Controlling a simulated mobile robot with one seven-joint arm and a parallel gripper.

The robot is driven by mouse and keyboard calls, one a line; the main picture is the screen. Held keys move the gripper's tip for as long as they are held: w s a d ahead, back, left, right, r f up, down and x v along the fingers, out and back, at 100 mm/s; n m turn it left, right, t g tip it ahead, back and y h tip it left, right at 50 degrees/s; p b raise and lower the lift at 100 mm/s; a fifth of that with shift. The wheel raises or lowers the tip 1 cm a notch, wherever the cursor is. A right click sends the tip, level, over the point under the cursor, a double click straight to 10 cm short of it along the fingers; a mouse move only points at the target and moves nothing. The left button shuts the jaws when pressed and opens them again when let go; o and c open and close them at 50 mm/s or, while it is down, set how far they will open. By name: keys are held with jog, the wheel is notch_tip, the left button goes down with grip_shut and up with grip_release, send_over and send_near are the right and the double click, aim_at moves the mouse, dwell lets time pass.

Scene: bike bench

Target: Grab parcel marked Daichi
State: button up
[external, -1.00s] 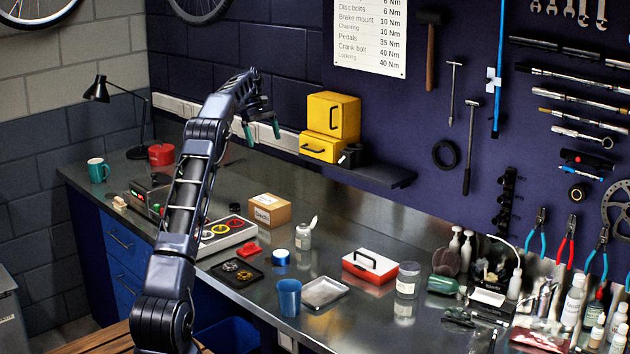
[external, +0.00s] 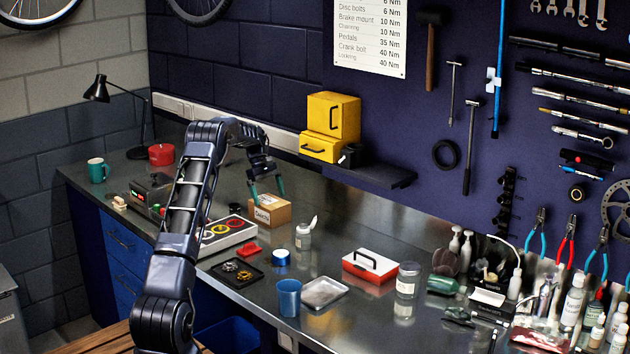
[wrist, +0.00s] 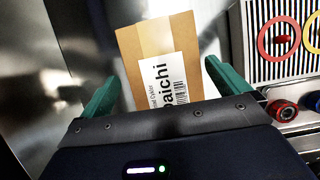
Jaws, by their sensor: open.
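The parcel is a small brown cardboard box (external: 271,211) with a white label, standing on the metal bench near the wall. In the wrist view the parcel (wrist: 147,45) carries a label reading "Daichi" with a barcode. My gripper (external: 266,192) is over the parcel, pointing down, with its green fingers apart. In the wrist view the fingers of my gripper (wrist: 160,88) lie on either side of the box's near part. I cannot tell whether they touch it. The far end of the box shows beyond the fingertips.
A grey panel with coloured rings (external: 221,233) lies close on the left of the parcel. A dark shelf (external: 370,172) juts from the wall behind.

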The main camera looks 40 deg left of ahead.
aim_at(269, 201)
jog(key=shift+a+x, duration=0.15)
jog(key=shift+x, duration=1.3)
jog(key=shift+a+x, duration=0.2)
jog(key=shift+x, duration=1.25)
jog(key=shift+s+f, duration=0.15)
jog(key=shift+f, duration=0.2)
jog(key=c, duration=1.2)
jog(key=shift+r, duration=0.1)
